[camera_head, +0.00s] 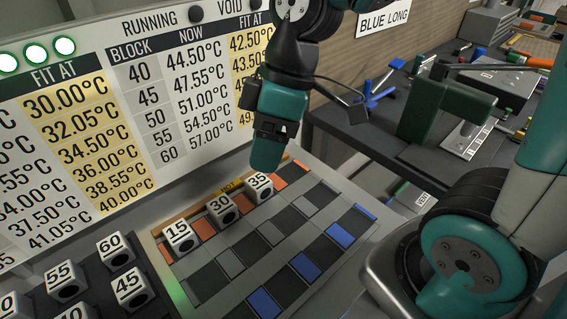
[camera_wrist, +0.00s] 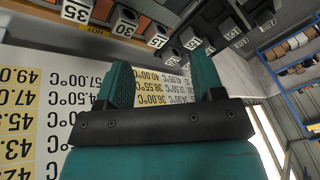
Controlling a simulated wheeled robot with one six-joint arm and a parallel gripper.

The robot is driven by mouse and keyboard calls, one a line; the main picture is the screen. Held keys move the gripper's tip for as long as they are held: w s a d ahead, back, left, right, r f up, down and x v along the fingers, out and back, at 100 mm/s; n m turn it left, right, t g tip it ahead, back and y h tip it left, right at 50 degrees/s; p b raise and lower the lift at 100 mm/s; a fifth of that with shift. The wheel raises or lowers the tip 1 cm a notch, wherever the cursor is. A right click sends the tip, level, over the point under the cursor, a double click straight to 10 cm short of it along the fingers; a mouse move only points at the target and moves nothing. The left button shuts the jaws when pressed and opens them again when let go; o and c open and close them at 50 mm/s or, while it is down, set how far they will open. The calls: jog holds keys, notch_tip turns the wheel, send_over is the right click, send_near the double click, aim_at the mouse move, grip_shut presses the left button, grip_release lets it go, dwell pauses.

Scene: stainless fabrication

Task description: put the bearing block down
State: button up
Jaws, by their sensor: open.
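White bearing blocks with black numbers and a dark round hole stand on the grid board (camera_head: 232,262).
The temperature panel (camera_head: 150,110) stands close behind the board. A dark bench (camera_head: 385,145) with tools is at the right. The grey and blue squares (camera_head: 305,267) are empty.

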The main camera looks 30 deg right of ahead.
jog(key=s+a+r+m, duration=0.1)
jog(key=s+m, duration=0.3)
jog(key=s, duration=0.4)
jog(key=shift+a+r+m, duration=0.35)
jog(key=shift+r+m, duration=0.05)
jog(key=shift+r, duration=0.1)
